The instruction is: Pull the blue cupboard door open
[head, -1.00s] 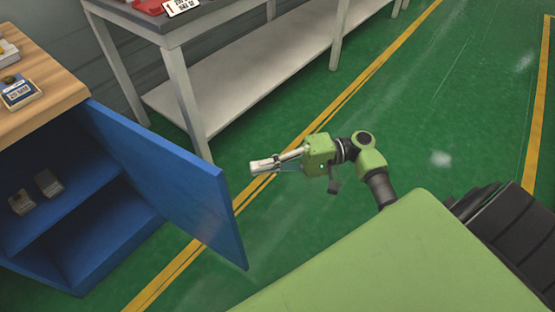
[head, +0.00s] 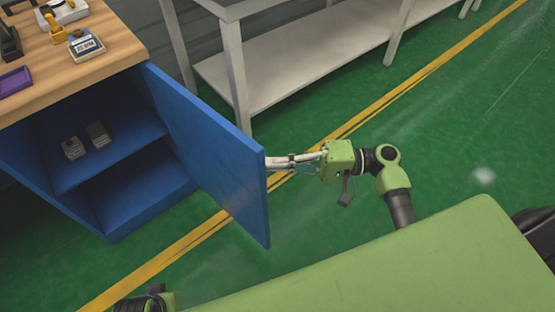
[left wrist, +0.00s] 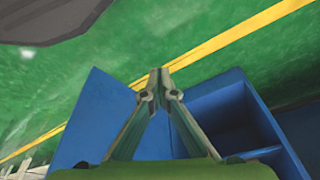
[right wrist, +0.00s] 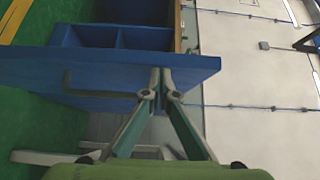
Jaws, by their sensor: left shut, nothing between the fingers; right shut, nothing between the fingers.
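The blue cupboard door (head: 205,150) stands open, swung out from the blue cupboard (head: 55,150), whose shelf inside shows. My right gripper (head: 270,163) is shut and empty at the door's outer side, close to its free edge; its tips are partly behind the door edge, and I cannot tell whether they touch. The right wrist view shows the shut fingertips (right wrist: 160,72) in front of the door (right wrist: 110,75), with a bar handle (right wrist: 68,82) to their left. My left gripper (left wrist: 160,72) is shut and empty; the door (left wrist: 88,115) and cupboard (left wrist: 235,125) show beyond it.
Two small grey items (head: 97,134) lie on the cupboard shelf. The wooden top (head: 115,60) carries a labelled box (head: 85,45) and a purple tray (head: 15,81). A grey table (head: 300,60) stands behind the door. The green floor (head: 450,130) to the right is clear.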

